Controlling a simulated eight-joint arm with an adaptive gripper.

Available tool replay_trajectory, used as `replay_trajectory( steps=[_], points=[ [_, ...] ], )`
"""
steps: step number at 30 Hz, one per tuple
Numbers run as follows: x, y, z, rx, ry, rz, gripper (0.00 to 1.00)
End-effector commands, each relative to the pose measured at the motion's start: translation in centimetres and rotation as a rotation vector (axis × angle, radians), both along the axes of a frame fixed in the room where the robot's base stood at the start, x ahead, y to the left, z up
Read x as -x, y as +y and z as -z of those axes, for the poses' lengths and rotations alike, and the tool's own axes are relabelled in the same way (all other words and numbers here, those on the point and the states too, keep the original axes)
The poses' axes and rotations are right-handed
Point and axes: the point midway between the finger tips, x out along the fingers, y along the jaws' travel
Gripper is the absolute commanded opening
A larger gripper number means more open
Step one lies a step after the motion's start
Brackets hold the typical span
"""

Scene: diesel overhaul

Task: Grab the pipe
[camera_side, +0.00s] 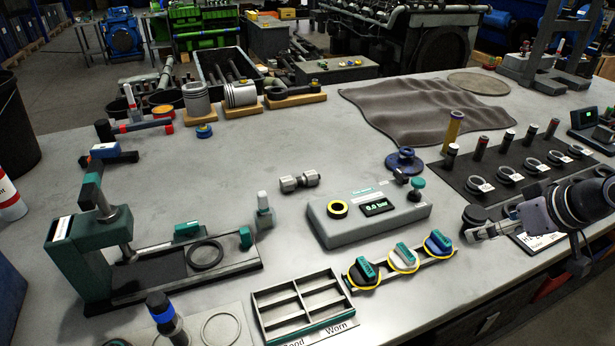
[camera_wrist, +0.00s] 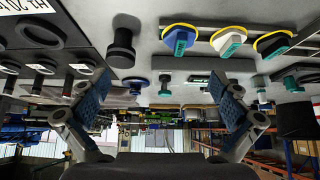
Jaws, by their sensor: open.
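My gripper (camera_side: 522,246) is at the right front edge of the bench, well to the right of that piece. In the wrist view my gripper (camera_wrist: 160,108) has its two blue-padded fingers spread wide, with nothing held between them.
The gauge box (camera_side: 335,230) and a row of teal-handled knobs (camera_side: 403,258) stand between my gripper and the piece. A black cylinder (camera_side: 475,214) is close beside my gripper. A black ring board (camera_side: 520,168) lies behind it.

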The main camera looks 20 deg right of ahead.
Motion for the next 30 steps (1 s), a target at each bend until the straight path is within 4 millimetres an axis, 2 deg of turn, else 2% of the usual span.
replay_trajectory(
  steps=[8,13,21,30],
  points=[
    [-0.1,0.0,-0.1,-0.001,0.001,-0.001,1.0],
    [-2.0,0.7,-1.8,-0.004,0.014,-0.007,1.0],
    [-8.8,3.3,-5.9,-0.015,0.064,-0.015,1.0],
    [-17.2,7.7,-7.9,-0.02,0.118,-0.02,1.0]
  ],
)
